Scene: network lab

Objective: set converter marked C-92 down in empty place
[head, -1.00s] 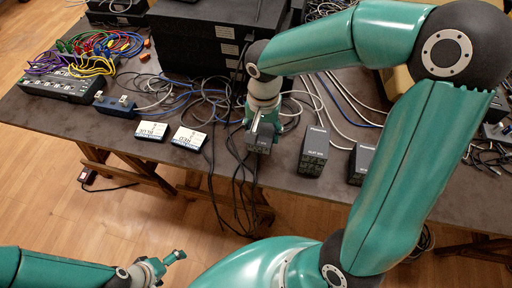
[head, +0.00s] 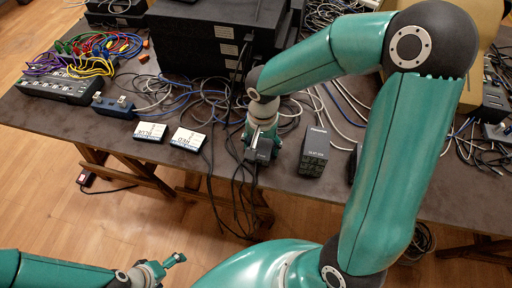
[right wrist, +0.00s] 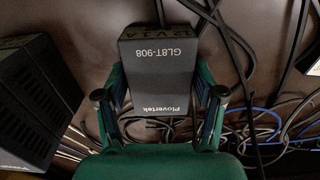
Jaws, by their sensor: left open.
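No C-92 marking is legible in either view. My right gripper (head: 260,132) is at the table's front edge, around a small black block (head: 262,153). In the right wrist view this block (right wrist: 160,75) reads "Plovertek", "GL8T-908" and "12V 1A". It lies between the two fingers of the right gripper (right wrist: 161,85), close to both; whether they press on it cannot be told. A small dark blue box (head: 115,107) stands at the left beside the cables; its marking is unreadable. My left gripper (head: 172,264) is open and empty, low over the floor in front of the table.
Two white-labelled boxes (head: 150,131) (head: 188,138) lie left of the right gripper. A black block (head: 314,152) stands right of it; another is mostly behind my arm. A switch (head: 60,88) with coloured cables is at left. Loose cables surround the right gripper. Bare tabletop (head: 60,112) shows front left.

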